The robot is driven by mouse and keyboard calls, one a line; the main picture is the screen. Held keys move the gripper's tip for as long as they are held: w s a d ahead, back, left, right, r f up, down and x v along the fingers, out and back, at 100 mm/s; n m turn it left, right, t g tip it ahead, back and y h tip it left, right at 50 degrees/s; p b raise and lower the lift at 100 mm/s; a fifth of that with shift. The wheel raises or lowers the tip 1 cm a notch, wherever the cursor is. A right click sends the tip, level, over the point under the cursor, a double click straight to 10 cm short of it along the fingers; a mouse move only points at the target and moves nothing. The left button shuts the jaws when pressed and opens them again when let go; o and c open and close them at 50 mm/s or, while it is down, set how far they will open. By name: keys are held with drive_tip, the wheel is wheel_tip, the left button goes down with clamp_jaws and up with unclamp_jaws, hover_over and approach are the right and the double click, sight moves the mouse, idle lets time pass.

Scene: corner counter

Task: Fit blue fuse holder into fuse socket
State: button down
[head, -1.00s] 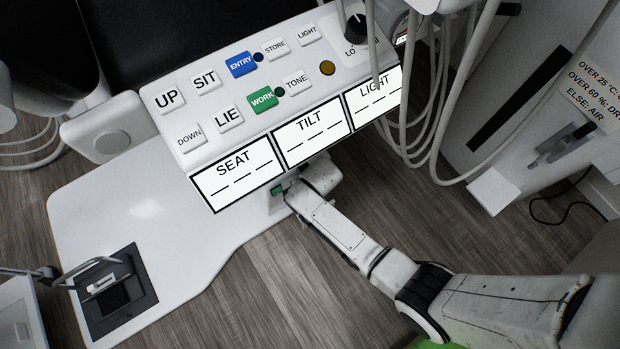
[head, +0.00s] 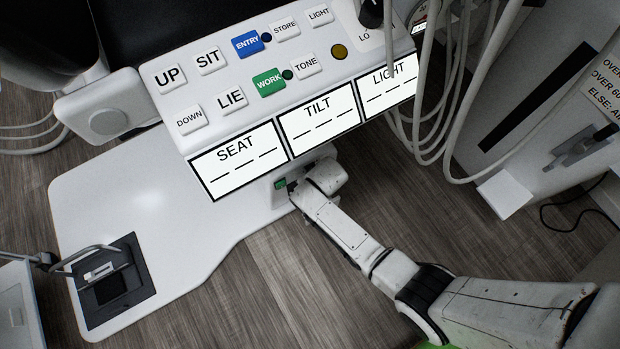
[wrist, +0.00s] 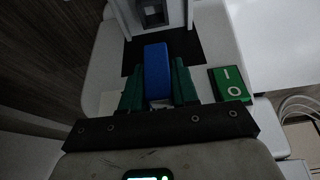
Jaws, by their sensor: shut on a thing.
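The blue fuse holder (wrist: 157,72) is a plain blue block, upright in the middle of the wrist view. My gripper (wrist: 158,66) is shut on it, with a dark green finger on each side. Ahead of it, at the top edge, is a grey housing with a dark opening, which looks like the fuse socket (wrist: 153,13). The holder's far end appears apart from this opening. In the head view my gripper (head: 292,188) is by the unit's underside, below the TILT display; the holder and the socket opening cannot be made out there.
A green I/O switch (wrist: 230,86) stands just right of my gripper. A black plate (wrist: 192,45) lies around the housing's base. In the head view the console (head: 215,110) overhangs my gripper. Hoses (head: 440,110) hang to the right. The white tray (head: 150,220) is largely clear.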

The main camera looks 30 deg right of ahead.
drive_tip(key=shift+f+b, duration=0.55)
drive_tip(key=shift+f, duration=0.45)
drive_tip(key=shift+f+b, duration=1.9)
drive_tip(key=shift+f, duration=0.65)
idle(1.2)
drive_tip(key=c, duration=0.8)
unclamp_jaws()
drive_tip(key=shift+r, duration=0.1)
drive_tip(key=p+v, duration=0.6)
drive_tip(key=v, duration=0.4)
drive_tip(key=shift+s+r+p, duration=0.15)
drive_tip(key=shift+r+p, duration=0.15)
drive_tip(key=shift+r, duration=0.05)
